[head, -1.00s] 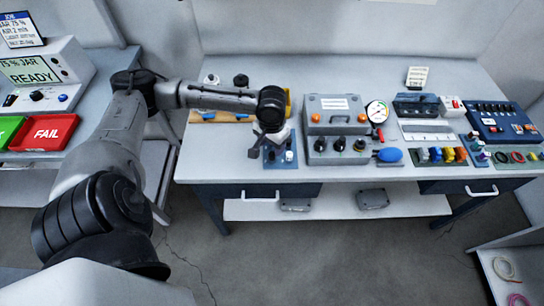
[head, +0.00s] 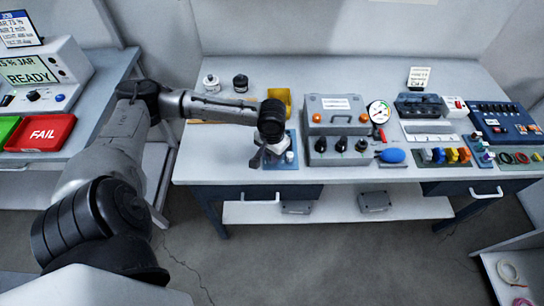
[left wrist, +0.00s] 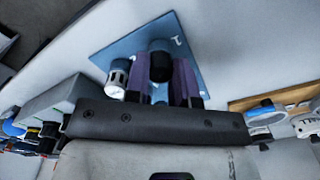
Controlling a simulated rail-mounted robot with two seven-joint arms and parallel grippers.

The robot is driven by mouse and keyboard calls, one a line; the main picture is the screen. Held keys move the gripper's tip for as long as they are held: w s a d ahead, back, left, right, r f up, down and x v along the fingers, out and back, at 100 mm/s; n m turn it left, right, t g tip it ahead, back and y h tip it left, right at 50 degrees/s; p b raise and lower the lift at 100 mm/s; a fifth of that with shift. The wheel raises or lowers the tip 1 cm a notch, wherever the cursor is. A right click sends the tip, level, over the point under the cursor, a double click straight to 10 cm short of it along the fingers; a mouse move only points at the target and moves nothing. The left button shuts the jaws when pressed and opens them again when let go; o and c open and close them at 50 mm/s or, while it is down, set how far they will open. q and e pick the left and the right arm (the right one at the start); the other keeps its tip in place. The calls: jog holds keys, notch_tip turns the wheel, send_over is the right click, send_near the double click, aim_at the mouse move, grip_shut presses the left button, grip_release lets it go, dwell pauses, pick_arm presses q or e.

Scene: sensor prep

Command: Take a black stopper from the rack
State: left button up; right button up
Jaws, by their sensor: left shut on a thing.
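A blue plate (head: 291,141) lies near the front edge of the bench, left of the grey case. My left gripper (head: 262,158) is over this plate and hides much of it. In the left wrist view, its two purple-tinted fingers (left wrist: 162,82) are shut on a black round-topped stopper (left wrist: 160,66). The stopper is over the blue plate (left wrist: 110,50); I cannot tell whether it still touches it. A white cylinder with a dark top (left wrist: 117,78) stands on the plate beside the fingers. My right gripper is not in view.
A grey case (head: 335,103) with several knobs stands right of the plate, beside a blue bulb (head: 392,155). A yellow bin (head: 280,96) and two jars, one white (head: 211,84) and one black (head: 240,83), are behind my left arm. Bench surface behind them is clear.

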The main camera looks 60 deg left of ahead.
pick_arm(q)
jog(key=c, duration=0.3)
jog(key=shift+r, duration=0.5)
notch_tip(320, 180, up, 4)
jog(key=shift+f+p, duration=0.2)
jog(key=shift+p, duration=0.8)
jog(key=s+d+r+p, duration=0.3)
jog(key=s+d+r, duration=0.2)
jog(key=d, duration=0.5)
jog(key=shift+d+r, duration=0.25)
jog(key=shift+r, duration=0.45)
jog(key=shift+o, duration=1.3)
jog(key=shift+c, duration=0.9)
